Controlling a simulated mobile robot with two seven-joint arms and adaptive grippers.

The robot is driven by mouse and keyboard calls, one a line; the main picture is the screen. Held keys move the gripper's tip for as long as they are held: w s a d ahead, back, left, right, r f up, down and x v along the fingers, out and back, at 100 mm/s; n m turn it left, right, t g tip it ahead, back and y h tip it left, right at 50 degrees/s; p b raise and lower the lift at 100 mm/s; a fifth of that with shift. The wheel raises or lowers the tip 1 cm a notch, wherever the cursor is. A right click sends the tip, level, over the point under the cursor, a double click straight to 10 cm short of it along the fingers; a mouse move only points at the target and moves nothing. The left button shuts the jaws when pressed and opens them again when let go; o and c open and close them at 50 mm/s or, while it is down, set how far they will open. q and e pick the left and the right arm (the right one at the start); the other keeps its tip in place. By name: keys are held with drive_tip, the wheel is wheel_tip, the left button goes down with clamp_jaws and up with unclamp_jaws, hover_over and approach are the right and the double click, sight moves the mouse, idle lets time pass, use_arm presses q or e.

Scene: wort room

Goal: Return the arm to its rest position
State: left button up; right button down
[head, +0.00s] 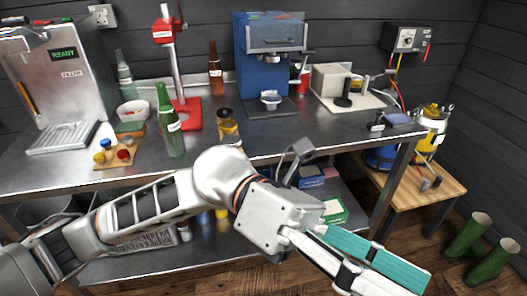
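My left arm comes in from the left and reaches across the front of the bench. Its gripper (345,258) is at the lower middle right, in front of the lower shelf and above the wooden floor. A teal ribbed piece (400,270) lies along the gripper's end, beside a white link. I cannot tell whether it is a finger pad or a held thing. The fingertips do not show clearly, so the opening cannot be judged. My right gripper is not in view.
The steel bench (300,130) holds a green bottle (170,125), an amber jar (228,130), a red stand (186,115) and a blue machine (268,65). A wooden side table (440,185) and green boots (490,262) stand at right. Bare floor shows before them.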

use_arm(q)
drive_tip(key=w+a+r+n+t+h, duration=0.1)
drive_tip(key=w+a+n+t+h, duration=0.2)
drive_tip(key=w+n+t+h, duration=1.1)
drive_tip(key=w+a+f+n+t+y, duration=0.5)
drive_tip(key=w+f+n+t+y, duration=0.25)
drive_tip(key=n, duration=0.45)
drive_tip(key=w+a+f+n+t+y, duration=0.55)
drive_tip(key=f+n+t, duration=0.35)
drive_tip(key=n, duration=0.3)
drive_tip(key=s+a+f+n+g+y, duration=0.1)
drive_tip(key=a+f+n+y, duration=0.35)
drive_tip(key=f, duration=0.55)
drive_tip(key=s+a+f+n+g+y, duration=0.1)
drive_tip(key=a+f+n+y, duration=0.35)
drive_tip(key=f, duration=0.55)
drive_tip(key=s+a+f+n+g+y, duration=0.1)
drive_tip(key=s+a+f+g, duration=0.1)
drive_tip(key=s+a+f, duration=0.3)
drive_tip(key=s+a+f+n+g+y, duration=0.2)
drive_tip(key=s+a+f, duration=0.3)
drive_tip(key=s+f, duration=0.3)
wheel_tip(320, 180, down, 4)
drive_tip(key=shift+s+a+r+g+y, duration=0.15)
drive_tip(key=shift+s+g+y, duration=0.15)
drive_tip(key=shift+g, duration=0.35)
